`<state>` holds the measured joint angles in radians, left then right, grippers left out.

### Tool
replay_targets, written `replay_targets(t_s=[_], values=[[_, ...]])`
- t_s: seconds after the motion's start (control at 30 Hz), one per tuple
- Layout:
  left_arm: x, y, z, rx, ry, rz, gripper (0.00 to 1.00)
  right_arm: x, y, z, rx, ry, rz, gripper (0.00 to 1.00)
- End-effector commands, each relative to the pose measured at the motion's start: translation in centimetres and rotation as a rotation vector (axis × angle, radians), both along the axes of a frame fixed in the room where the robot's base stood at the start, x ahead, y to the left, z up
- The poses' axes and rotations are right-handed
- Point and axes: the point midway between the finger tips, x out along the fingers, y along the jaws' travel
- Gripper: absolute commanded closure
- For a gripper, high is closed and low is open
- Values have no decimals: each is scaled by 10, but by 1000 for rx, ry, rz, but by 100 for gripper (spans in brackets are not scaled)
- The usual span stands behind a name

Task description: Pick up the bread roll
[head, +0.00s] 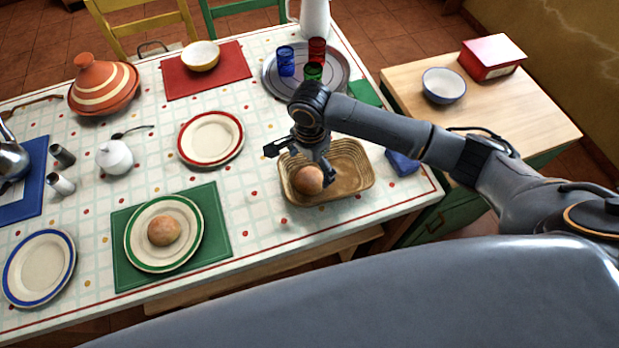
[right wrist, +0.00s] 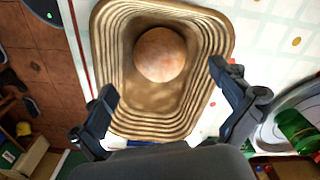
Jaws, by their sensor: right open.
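A round brown bread roll (head: 307,180) sits in a ribbed tan basket (head: 355,190) near the front right of the table. It also shows in the right wrist view (right wrist: 160,54), toward one end of the basket (right wrist: 140,126). A second roll (head: 164,231) lies on a green-rimmed plate (head: 146,259). My right gripper (head: 300,167) is open and empty over the basket, partly hiding it in the head view. In the right wrist view its fingers (right wrist: 163,80) stand apart, one toward each side of the basket, with the roll beyond them. My left gripper is not in view.
A round tray (head: 337,88) with blue, red and green glasses is behind the basket. A blue block (head: 402,163) lies right of it. A red-rimmed plate (head: 209,137) is to its left. A wooden counter (head: 520,120) with a bowl (head: 444,85) is at right.

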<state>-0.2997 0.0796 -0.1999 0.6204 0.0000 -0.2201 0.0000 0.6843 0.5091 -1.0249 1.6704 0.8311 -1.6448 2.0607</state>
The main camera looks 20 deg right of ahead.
Motion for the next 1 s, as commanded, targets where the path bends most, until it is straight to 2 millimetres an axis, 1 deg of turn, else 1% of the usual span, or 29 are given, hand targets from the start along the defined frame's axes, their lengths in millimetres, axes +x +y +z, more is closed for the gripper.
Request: replay_targets(t_s=[0.13,0.3,0.4,0.5,0.67,0.77,0.8,0.87,0.9,0.93,1.0], values=[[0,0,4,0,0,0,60,-1,0,-13,-2,2,0,0],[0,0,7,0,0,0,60,-1,2,-40,-3,1,0,0],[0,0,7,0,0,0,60,-1,2,-49,-1,0,0,0],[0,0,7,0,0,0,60,-1,2,-53,0,-2,1,0],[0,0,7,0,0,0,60,-1,2,-53,0,-2,2,0],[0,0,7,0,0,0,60,-1,2,-53,0,-2,1,19],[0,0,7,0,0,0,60,-1,2,-53,0,-2,1,27],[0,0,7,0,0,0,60,-1,2,-53,0,-2,1,39],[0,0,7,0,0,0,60,-1,2,-53,0,-2,1,47],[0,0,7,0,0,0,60,-1,2,-53,0,-2,1,50],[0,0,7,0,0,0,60,-1,2,-53,0,-2,1,50]])
